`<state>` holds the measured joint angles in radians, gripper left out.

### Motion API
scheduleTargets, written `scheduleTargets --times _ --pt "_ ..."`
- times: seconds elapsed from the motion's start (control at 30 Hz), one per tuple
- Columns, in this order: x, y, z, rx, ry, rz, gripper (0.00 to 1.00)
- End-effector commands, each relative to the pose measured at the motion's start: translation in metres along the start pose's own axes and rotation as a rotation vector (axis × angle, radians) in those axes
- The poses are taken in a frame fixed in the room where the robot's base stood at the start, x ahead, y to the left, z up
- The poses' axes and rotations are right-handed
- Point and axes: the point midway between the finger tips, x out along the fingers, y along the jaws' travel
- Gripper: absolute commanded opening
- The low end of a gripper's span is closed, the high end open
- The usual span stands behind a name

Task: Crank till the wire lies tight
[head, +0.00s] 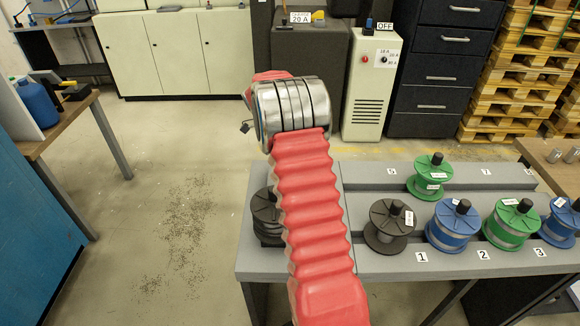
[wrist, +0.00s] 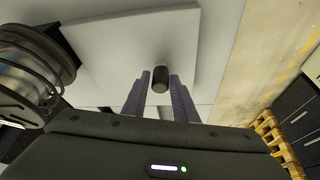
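My gripper shows in the wrist view (wrist: 160,82), its two grey-purple fingers standing apart on either side of a short black knob (wrist: 160,78). The knob sits between the fingertips in front of a pale flat surface (wrist: 110,40). I cannot tell whether the fingers press on it. I cannot make out a crank arm beneath the knob. At the left of the wrist view is a metallic round body with dark loops around it (wrist: 25,85); whether these are wire, and how tight, is unclear. In the head view my red-sleeved arm hides my gripper.
A grey bench (head: 400,268) holds a dark spool (head: 388,228), a blue spool (head: 453,226), a green spool (head: 510,225) and another green spool (head: 430,177) behind. Another dark spool (head: 268,215) is partly behind my arm. A white box labelled OFF (head: 371,85) stands behind. Floor at left is open.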

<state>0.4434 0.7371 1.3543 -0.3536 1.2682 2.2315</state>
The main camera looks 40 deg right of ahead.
Motion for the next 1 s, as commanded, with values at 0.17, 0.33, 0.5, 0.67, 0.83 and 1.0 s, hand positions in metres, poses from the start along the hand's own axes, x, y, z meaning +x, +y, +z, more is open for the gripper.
scheduleTargets --times 0.17,0.33,0.5,0.67,0.83,1.0 --pt "0.0 0.0 -0.001 0.0 0.002 0.001 0.38" --pt "0.001 0.0 -0.002 0.001 0.002 0.001 0.38" --pt "-0.003 -0.001 -0.002 0.001 0.002 0.0 0.38" --pt "-0.017 -0.001 -0.001 0.0 0.002 -0.001 0.38" --pt "-0.043 -0.001 0.0 0.0 0.002 -0.002 0.38" --pt "-0.073 -0.001 0.0 0.001 0.001 -0.002 0.38"
